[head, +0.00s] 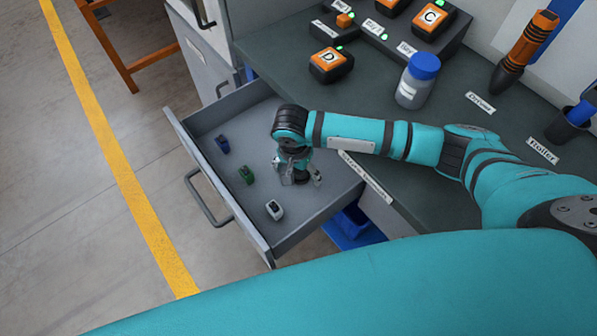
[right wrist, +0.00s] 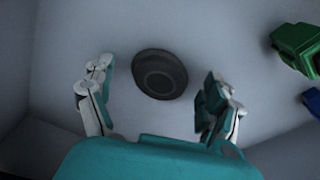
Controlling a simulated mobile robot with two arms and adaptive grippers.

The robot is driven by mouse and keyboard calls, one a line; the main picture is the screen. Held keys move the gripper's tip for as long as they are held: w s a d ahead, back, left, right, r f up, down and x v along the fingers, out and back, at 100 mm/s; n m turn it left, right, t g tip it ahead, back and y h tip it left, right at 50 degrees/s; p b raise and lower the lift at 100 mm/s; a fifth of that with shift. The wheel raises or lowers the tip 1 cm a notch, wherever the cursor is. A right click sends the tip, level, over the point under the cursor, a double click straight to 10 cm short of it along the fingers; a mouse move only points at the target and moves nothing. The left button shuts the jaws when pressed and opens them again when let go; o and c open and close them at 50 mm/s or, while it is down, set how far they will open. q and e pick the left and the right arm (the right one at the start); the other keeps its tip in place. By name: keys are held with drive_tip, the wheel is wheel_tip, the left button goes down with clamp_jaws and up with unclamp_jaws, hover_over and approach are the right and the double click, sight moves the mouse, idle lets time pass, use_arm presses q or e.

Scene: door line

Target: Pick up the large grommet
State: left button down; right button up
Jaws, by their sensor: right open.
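The large grommet, a black round disc with a raised ring (right wrist: 159,74), lies flat on the grey drawer floor in the right wrist view. My right gripper (head: 299,178) reaches down into the open drawer (head: 222,196). In the right wrist view its fingers are spread wide, one on each side of the grommet, with a gap on both sides. In the head view the gripper mostly hides the grommet. My left gripper does not show.
In the drawer lie a blue part (head: 222,145), a green part (head: 246,175) and a white-grey part (head: 274,210). Drawer walls surround the gripper. On the worktop stand a blue-capped bottle (head: 417,81) and a black-orange block marked D (head: 330,65).

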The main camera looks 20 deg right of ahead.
sight(298, 171)
drive_tip(key=shift+f, duration=0.1)
drive_tip(key=c, duration=1)
wheel_tip(298, 171, up, 10)
drive_tip(key=shift+r+p, duration=0.1)
drive_tip(key=shift+p, duration=0.45)
